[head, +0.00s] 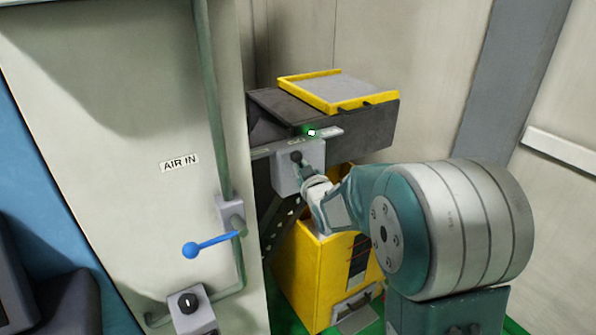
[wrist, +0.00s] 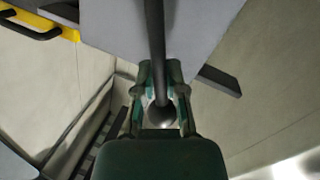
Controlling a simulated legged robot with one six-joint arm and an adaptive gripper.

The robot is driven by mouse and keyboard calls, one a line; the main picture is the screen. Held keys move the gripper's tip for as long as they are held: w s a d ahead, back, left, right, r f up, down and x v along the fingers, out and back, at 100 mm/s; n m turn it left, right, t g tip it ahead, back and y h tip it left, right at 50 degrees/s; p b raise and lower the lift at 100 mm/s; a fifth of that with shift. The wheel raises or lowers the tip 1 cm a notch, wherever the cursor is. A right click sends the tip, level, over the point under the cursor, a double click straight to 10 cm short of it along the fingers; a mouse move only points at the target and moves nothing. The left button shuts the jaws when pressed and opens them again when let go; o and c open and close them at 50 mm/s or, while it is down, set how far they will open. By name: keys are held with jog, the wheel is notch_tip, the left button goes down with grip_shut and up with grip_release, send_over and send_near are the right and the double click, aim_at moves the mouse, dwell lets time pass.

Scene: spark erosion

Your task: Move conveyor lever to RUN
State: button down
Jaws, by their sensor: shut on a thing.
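The conveyor lever is a dark rod with a round black knob. In the head view its knob (head: 296,157) shows in front of a grey switch box (head: 286,176) on the dark conveyor. In the wrist view the lever's rod (wrist: 155,35) runs down from the top edge to the ball knob. My gripper (wrist: 160,78) is shut on the lever, its two fingers on either side of the rod near the knob. In the head view my gripper (head: 306,172) is at the switch box, partly hidden by my arm. No RUN marking is readable.
A lit green lamp (head: 311,132) sits above the switch box. A yellow-rimmed tray (head: 335,104) lies on the conveyor, and a yellow bin (head: 305,270) stands below. A pale cabinet (head: 120,130) with a blue-handled valve (head: 205,246) and a rotary knob (head: 189,302) stands left.

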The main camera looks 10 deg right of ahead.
aim_at(316, 156)
jog(key=shift+w+d+r+m+g, duration=0.15)
jog(key=shift+d+m, duration=0.35)
jog(key=shift+m, duration=0.1)
jog(key=shift+w+d+r+m+g, duration=0.1)
jog(key=shift+w+d+m+g, duration=0.05)
jog(key=shift+d+m, duration=0.4)
jog(key=shift+w+d+m+g, duration=0.2)
jog(key=shift+d+m, duration=0.25)
jog(key=shift+m, duration=0.2)
jog(key=shift+w+d+m+g, duration=0.1)
jog(key=shift+d+m+g, duration=0.1)
jog(key=shift+d+m, duration=0.35)
jog(key=m, duration=0.1)
jog(key=d+m, duration=0.1)
jog(key=d+m+y, duration=0.1)
jog(key=shift+w+f+g, duration=0.3)
jog(key=shift+w, duration=0.05)
jog(key=shift+w+d+f+m+y, duration=0.15)
jog(key=shift+d+f+m+y, duration=0.1)
jog(key=shift+d+m, duration=0.25)
jog(key=shift+w+d+f+m+y, duration=0.15)
jog(key=shift+d+f+m, duration=0.1)
jog(key=shift+m, duration=0.3)
jog(key=c, duration=0.7)
grip_release()
